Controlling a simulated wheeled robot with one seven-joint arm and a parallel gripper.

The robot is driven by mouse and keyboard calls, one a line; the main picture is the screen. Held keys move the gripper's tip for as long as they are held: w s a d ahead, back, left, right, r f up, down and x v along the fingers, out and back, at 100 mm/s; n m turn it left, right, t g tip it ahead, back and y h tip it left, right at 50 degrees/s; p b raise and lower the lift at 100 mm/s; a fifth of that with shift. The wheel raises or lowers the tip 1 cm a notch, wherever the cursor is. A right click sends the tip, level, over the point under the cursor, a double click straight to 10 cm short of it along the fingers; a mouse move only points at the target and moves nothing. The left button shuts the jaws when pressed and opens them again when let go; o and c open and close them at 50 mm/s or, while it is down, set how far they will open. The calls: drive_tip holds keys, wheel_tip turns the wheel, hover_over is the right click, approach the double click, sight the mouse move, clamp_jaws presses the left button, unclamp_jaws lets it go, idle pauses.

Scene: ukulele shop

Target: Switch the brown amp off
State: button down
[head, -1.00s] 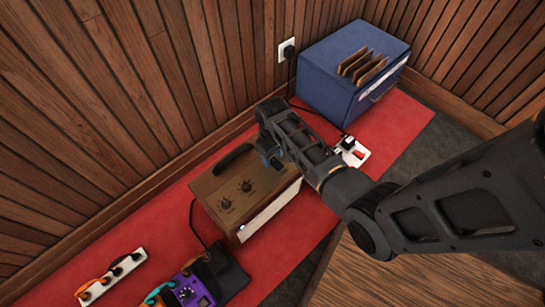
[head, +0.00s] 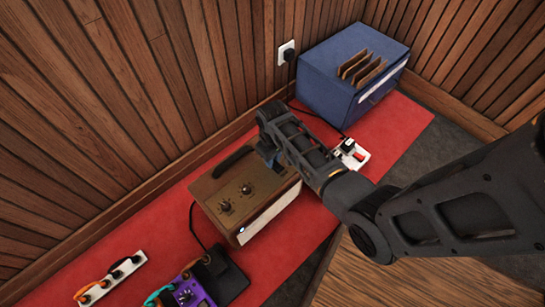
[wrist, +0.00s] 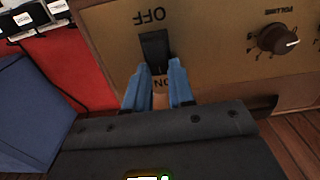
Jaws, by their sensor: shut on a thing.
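The brown amp (head: 212,192) stands on the red mat, with knobs on its tan top panel and a black handle at the back. In the wrist view its black power switch (wrist: 154,48) lies between an upside-down OFF label (wrist: 149,16) and an ON label (wrist: 162,83). My gripper's blue fingers (wrist: 160,76) are at the switch's ON end and partly cover that label. The jaws are shut on the switch, though the contact is hard to see. In the head view my gripper (head: 270,158) is over the amp's right end, its tips mostly hidden.
A blue amp (head: 335,95) stands to the right by a wall outlet (head: 287,52). A white power strip (head: 348,153) lies beyond my wrist. Pedals (head: 186,293) and another strip (head: 112,278) lie at lower left on the red mat (head: 160,225).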

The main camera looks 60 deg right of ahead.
sight(279, 167)
drive_tip(key=shift+s+a+r+t+p, duration=0.1)
drive_tip(key=shift+s+r+t+p, duration=0.15)
drive_tip(key=shift+t+p, duration=0.45)
drive_tip(key=shift+s+f+t+h+p, duration=0.1)
drive_tip(key=shift+s+t+h+p, duration=0.1)
drive_tip(key=shift+t+h+p, duration=0.5)
drive_tip(key=c, duration=1)
unclamp_jaws()
drive_tip(key=shift+o, duration=0.2)
drive_tip(key=shift+p+v, duration=1.95)
drive_tip(key=shift+v, duration=1.95)
drive_tip(key=shift+s, duration=0.1)
